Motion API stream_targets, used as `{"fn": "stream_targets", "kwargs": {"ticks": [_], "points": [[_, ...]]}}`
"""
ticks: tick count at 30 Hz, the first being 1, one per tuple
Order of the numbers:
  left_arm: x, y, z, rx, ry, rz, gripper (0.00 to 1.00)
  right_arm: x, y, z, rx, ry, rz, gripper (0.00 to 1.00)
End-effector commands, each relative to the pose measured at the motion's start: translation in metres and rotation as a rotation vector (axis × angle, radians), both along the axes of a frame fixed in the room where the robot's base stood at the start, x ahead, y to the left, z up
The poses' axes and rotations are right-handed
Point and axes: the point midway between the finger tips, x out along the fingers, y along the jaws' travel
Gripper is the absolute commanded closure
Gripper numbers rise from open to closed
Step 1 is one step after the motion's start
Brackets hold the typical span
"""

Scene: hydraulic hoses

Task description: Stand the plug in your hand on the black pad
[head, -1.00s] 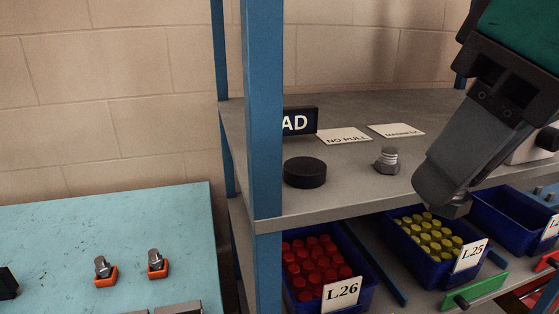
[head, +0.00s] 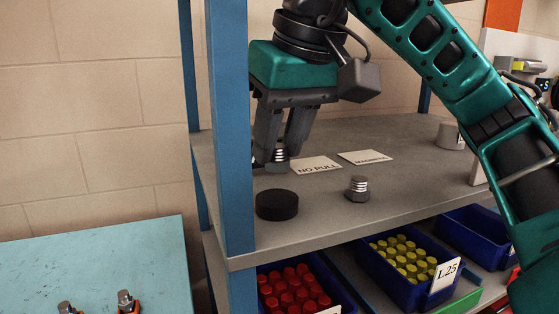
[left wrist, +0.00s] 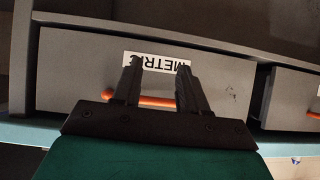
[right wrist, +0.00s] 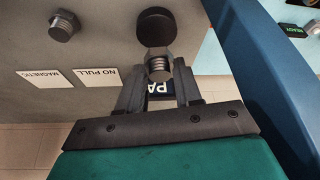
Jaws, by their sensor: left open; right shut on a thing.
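My right gripper (head: 281,154) is shut on a metal threaded plug (head: 279,157) at the back left of the shelf, beside the blue post. In the right wrist view the plug (right wrist: 158,68) shows its thread toward my fingers and its hex head farther out. The round black pad (head: 277,204) lies on the shelf, in front of the held plug in the head view; it also shows in the right wrist view (right wrist: 156,25). The plug appears apart from the pad. My left gripper (left wrist: 158,80) is open and empty before a drawer.
Another plug (head: 357,190) stands on the shelf right of the pad, with "NO PULL" (head: 316,166) and "MAGNETIC" (head: 364,157) cards behind. The blue post (head: 231,150) stands close left. Bins of red (head: 293,289) and yellow (head: 403,256) caps sit below. A drawer (left wrist: 75,70) has an orange handle.

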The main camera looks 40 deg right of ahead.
Motion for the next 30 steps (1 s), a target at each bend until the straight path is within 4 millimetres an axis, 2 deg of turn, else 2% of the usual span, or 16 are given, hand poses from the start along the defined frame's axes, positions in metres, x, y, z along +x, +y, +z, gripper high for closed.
{"fn": "stream_targets", "kwargs": {"ticks": [9,21,22,30], "points": [[-0.002,0.000,0.001,-0.001,0.004,0.000,0.57,0.002,-0.001,-0.033,0.000,0.000,-0.001,0.97],[-0.002,0.000,-0.004,0.000,0.005,0.000,0.57,0.001,0.000,-0.040,0.003,0.000,-0.001,0.97],[-0.002,0.000,-0.004,0.000,0.005,0.000,0.57,0.001,0.000,-0.040,0.002,0.001,0.000,0.65],[-0.002,0.000,-0.002,0.000,0.005,0.001,0.57,0.001,0.000,-0.039,0.002,0.000,0.000,0.40]]}}
